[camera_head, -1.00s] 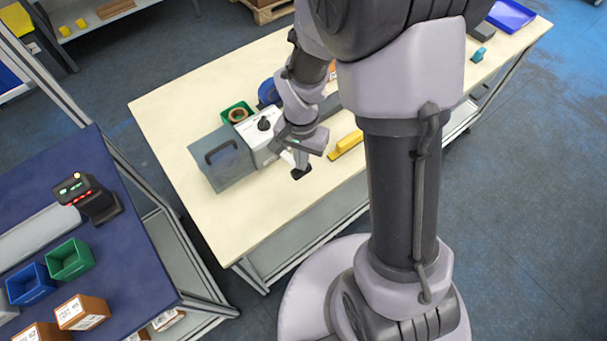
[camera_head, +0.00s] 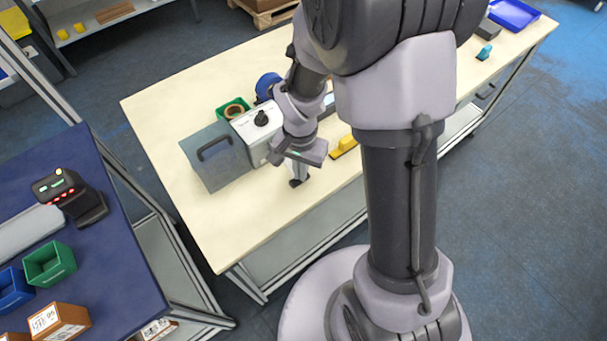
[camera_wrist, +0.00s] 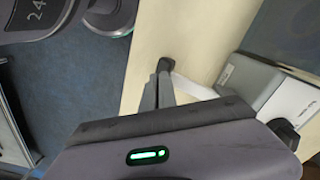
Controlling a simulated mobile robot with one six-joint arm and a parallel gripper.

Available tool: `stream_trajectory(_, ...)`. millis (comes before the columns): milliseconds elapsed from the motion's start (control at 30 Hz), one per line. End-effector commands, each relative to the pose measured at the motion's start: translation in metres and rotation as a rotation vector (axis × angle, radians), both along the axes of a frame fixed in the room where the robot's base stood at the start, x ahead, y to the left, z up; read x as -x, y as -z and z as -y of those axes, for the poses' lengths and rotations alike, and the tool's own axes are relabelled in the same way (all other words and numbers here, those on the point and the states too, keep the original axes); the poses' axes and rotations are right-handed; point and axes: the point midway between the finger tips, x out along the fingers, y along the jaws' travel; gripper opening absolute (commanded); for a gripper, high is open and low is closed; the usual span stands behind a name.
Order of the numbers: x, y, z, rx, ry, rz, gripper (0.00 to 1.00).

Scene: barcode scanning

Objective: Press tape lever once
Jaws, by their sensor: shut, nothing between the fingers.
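A machine with a white body (camera_head: 250,128), a black knob (camera_head: 262,118) and a grey panel (camera_head: 218,172) with a dark handle (camera_head: 213,148) stands on the cream table. I cannot tell for sure which part is the tape lever. My gripper (camera_head: 297,182) is shut and empty, pointing down at the table to the right of the machine. In the wrist view its dark fingertips (camera_wrist: 165,66) are together. A pale strip (camera_wrist: 195,88) shows between them and the machine (camera_wrist: 252,78); contact with the fingertips cannot be told.
A blue round item (camera_head: 267,86) and a green box (camera_head: 232,107) with a brown ring stand behind the machine. A yellow item (camera_head: 344,146) lies right of my gripper. The cream table's (camera_head: 235,235) front is clear. A blue-topped table (camera_head: 120,275) stands at left.

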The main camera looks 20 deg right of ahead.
Motion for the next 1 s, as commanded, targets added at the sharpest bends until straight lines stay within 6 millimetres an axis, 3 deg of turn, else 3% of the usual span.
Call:
stream_trajectory(400, 0.002, -0.003, 0.0, 0.0, 0.001, -0.004, 0.0)
stream_trajectory(1000, 0.001, -0.107, 0.0, -0.001, 0.001, -0.002, 0.0)
